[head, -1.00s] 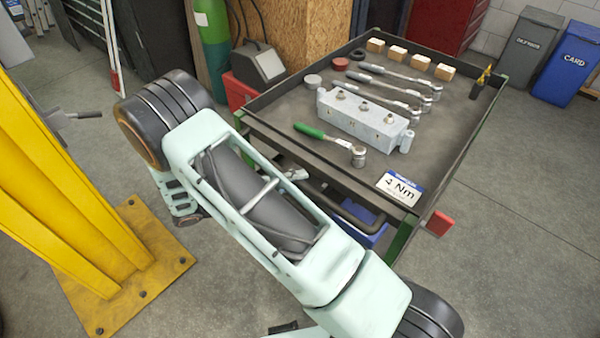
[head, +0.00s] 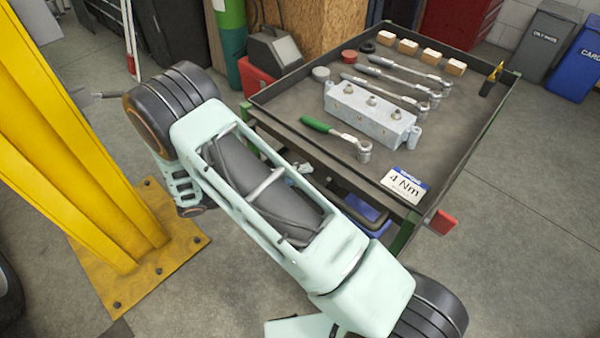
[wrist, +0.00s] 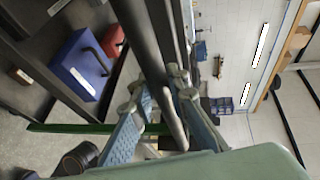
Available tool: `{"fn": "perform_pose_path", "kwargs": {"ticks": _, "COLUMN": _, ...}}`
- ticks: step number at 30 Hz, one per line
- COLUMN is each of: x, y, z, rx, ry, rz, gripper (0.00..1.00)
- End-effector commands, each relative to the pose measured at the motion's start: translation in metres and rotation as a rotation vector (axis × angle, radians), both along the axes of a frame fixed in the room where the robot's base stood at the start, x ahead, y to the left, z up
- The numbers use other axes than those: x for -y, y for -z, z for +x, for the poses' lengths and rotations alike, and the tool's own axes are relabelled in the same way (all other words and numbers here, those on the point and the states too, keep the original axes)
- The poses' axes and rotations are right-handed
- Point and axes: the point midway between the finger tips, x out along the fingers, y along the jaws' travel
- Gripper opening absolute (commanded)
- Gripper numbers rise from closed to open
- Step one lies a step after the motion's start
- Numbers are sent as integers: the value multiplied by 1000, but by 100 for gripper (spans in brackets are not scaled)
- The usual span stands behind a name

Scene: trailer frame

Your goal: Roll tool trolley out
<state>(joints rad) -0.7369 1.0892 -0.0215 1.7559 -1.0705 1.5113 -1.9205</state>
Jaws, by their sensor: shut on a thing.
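The tool trolley (head: 450,165) is a dark tray on a frame with green posts, right of centre in the head view. In the head view my arm hides most of the grip. A blue box (wrist: 80,65) sits on the lower shelf.
A yellow post (head: 75,130) with a bolted base plate stands at the left. A green cylinder (head: 230,40), a grey machine (head: 275,52) and a wooden panel (head: 325,25) are behind the trolley. Bins (head: 545,40) stand at the far right. Floor right of the trolley is clear.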

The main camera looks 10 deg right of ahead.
Motion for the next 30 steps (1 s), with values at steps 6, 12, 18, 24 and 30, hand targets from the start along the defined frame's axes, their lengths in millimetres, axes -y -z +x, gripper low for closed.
{"fn": "perform_pose_path", "kwargs": {"ticks": 6, "x": -1, "y": 0, "z": 1, "rx": 1, "ry": -2, "rz": 1, "gripper": 28}}
{"fn": "perform_pose_path", "kwargs": {"ticks": 12, "x": 0, "y": 0, "z": 1, "rx": 1, "ry": -1, "rz": 1, "gripper": 33}}
{"fn": "perform_pose_path", "kwargs": {"ticks": 18, "x": -4, "y": -1, "z": 0, "rx": 1, "ry": -2, "rz": 0, "gripper": 33}}
{"fn": "perform_pose_path", "kwargs": {"ticks": 24, "x": -35, "y": -6, "z": -8, "rx": 2, "ry": -4, "rz": 3, "gripper": 33}}
{"fn": "perform_pose_path", "kwargs": {"ticks": 30, "x": -76, "y": -14, "z": -19, "rx": 2, "ry": -2, "rz": 3, "gripper": 33}}
